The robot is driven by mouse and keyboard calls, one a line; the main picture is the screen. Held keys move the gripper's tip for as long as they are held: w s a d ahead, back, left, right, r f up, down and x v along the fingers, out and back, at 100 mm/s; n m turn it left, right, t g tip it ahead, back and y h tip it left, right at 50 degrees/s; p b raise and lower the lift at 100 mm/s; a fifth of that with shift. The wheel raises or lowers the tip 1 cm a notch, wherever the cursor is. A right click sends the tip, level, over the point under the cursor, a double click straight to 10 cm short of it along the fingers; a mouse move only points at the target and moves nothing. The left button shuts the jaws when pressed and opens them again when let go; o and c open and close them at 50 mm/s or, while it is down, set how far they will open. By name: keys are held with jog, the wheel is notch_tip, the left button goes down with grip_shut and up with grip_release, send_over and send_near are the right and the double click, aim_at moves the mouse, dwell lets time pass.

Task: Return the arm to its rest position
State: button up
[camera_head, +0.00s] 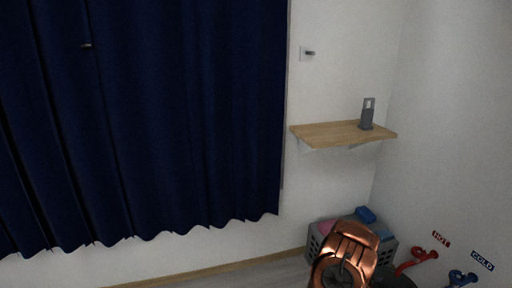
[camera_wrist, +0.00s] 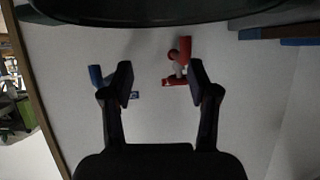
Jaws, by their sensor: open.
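My gripper (camera_wrist: 160,80) shows in the wrist view with its two dark fingers apart and nothing between them. Beyond the fingers, a red valve (camera_wrist: 178,58) and a blue valve (camera_wrist: 97,77) are on a pale wall; the blue one is partly hidden behind the left finger. In the head view, a copper-coloured part of my arm (camera_head: 345,258) stands at the bottom, right of centre. My gripper's fingers cannot be made out in that view.
A wooden shelf (camera_head: 325,134) holds a grey object (camera_head: 367,114). A grey basket (camera_head: 385,250) with coloured items stands in the corner behind my arm. The red valve (camera_head: 418,260) and blue valve (camera_head: 461,278) sit at lower right. A dark blue curtain (camera_head: 190,110) covers the left.

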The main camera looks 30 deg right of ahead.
jog(key=w+a+r+n+t+y+p, duration=0.2)
jog(key=w+a+r+t+y+p, duration=0.15)
jog(key=w+a+r, duration=0.7)
jog(key=w+a+r+n+t+y+p, duration=0.2)
jog(key=w+a+r+t+p, duration=0.35)
jog(key=w, duration=0.75)
jog(key=w+a+r+n+y+p, duration=0.3)
jog(key=a+r, duration=0.8)
jog(key=a, duration=0.2)
jog(key=w+a+r+n+y+p, duration=0.2)
jog(key=a+r+n+y+p, duration=0.2)
jog(key=a+r, duration=0.75)
jog(key=s+a+r+n+g+y+p, duration=0.3)
jog(key=s+a+r+n+p, duration=0.3)
jog(key=s+a+r, duration=0.95)
jog(key=s+r+n+g+h+p, duration=0.1)
jog(key=s+r+g+p, duration=0.1)
jog(key=s+r, duration=0.3)
jog(key=s+a+r+n+g+p, duration=0.1)
jog(key=s+r+p, duration=0.3)
jog(key=s, duration=0.9)
jog(key=s+a+r+n+g+h+p, duration=0.1)
jog(key=s+r+g+p, duration=0.1)
jog(key=s+r+p, duration=0.3)
jog(key=s, duration=0.4)
jog(key=shift+s+r+g+h, duration=0.15)
jog(key=shift+r+g+h, duration=0.2)
jog(key=shift+g, duration=0.05)
jog(key=shift+s, duration=0.25)
